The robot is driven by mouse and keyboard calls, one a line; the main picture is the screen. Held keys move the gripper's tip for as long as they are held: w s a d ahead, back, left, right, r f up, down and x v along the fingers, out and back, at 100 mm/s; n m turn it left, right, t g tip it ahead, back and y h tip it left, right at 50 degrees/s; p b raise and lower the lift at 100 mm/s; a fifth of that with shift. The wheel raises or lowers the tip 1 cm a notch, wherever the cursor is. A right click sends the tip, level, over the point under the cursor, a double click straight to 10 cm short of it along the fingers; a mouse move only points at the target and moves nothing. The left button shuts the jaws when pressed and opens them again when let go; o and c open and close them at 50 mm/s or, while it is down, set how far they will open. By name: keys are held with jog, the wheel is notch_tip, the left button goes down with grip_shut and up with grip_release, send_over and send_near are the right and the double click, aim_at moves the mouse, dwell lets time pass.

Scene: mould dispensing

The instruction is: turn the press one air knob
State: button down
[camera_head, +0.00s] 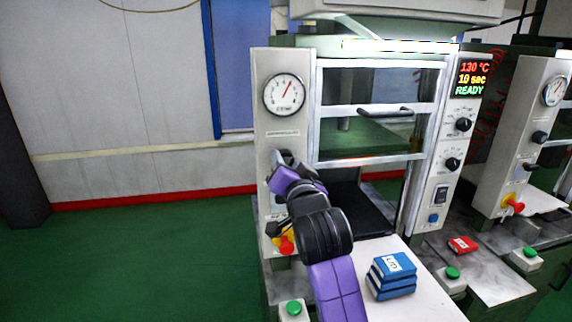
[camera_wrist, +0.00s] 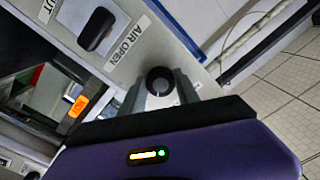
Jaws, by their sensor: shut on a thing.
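Press one (camera_head: 310,125) stands in the middle of the head view with its gauge at the top of the left panel. The air knob (camera_wrist: 160,78) is a round black knob with a light pointer mark, beside the "AIR OPEN" label in the wrist view. My gripper (camera_wrist: 163,88) is shut on it, with one grey finger on either side of the knob. In the head view, my gripper (camera_head: 284,160) is at the left panel below the gauge, and the wrist and arm largely hide the knob there.
A red emergency-type knob (camera_head: 286,244) sits low on the panel, close to my arm. A blue stack (camera_head: 392,275) lies on the white front table (camera_head: 425,298). A green button (camera_head: 293,308) is at the front left. A second press (camera_head: 520,135) stands at right. The green floor at left is clear.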

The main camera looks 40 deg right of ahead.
jog(key=c, duration=0.9)
grip_release()
jog(key=b+v, duration=0.1)
jog(key=v, duration=0.7)
jog(key=shift+b, duration=0.35)
jog(key=shift+d, duration=0.1)
